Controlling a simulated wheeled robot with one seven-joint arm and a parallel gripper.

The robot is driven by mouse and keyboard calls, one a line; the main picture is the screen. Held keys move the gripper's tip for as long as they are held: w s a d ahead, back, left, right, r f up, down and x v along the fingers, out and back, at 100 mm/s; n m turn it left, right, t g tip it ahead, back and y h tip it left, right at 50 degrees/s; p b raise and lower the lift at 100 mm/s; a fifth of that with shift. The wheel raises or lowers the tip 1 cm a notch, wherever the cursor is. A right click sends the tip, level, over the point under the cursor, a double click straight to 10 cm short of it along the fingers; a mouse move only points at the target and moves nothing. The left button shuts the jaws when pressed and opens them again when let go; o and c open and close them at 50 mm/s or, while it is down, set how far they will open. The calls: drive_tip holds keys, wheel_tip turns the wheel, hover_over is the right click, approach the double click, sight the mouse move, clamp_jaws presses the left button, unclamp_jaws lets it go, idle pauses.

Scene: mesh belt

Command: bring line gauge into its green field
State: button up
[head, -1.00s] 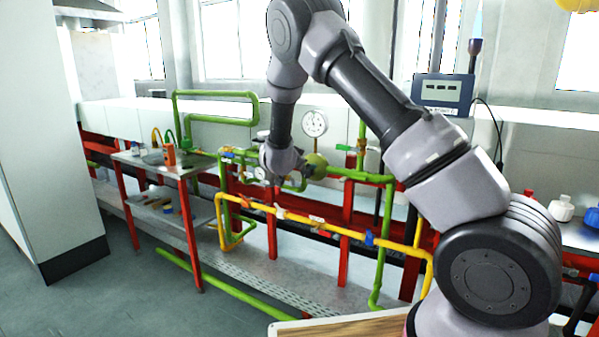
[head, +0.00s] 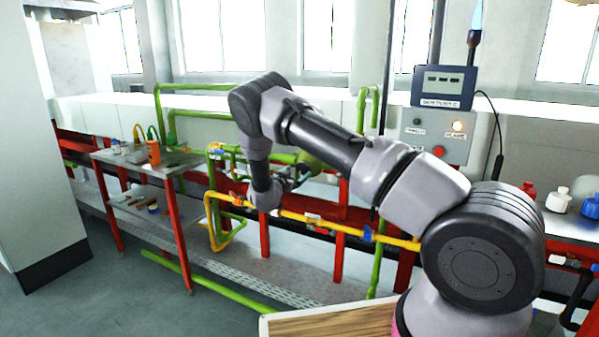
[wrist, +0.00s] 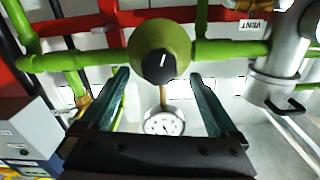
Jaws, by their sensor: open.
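A round green regulator body (wrist: 142,42) with a black knob (wrist: 158,66) faces my gripper in the wrist view. The knob's white mark points up and slightly right. Below it a small white dial gauge (wrist: 163,123) shows between my fingers; I cannot read its needle or field colours. My gripper (wrist: 160,76) is open, with one finger on each side of the knob in the picture. Nothing is held, and I cannot tell whether the fingers touch the knob. In the head view my arm hides the gauges and most of the regulator.
Green pipes (wrist: 233,50) run left and right of the regulator. A grey pipe fitting with a dark lever (wrist: 285,106) stands at right, below a VENT label (wrist: 252,24). A yellow pipe (head: 330,226) crosses in front. A small metal table (head: 135,165) stands left.

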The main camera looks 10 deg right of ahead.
drive_tip(key=shift+x, duration=1.3)
drive_tip(key=c, duration=1.4)
drive_tip(key=n, duration=0.5)
drive_tip(key=o, duration=1.4)
drive_tip(key=v, duration=1)
drive_tip(key=shift+s+a, duration=0.2)
drive_tip(key=shift+s, duration=0.15)
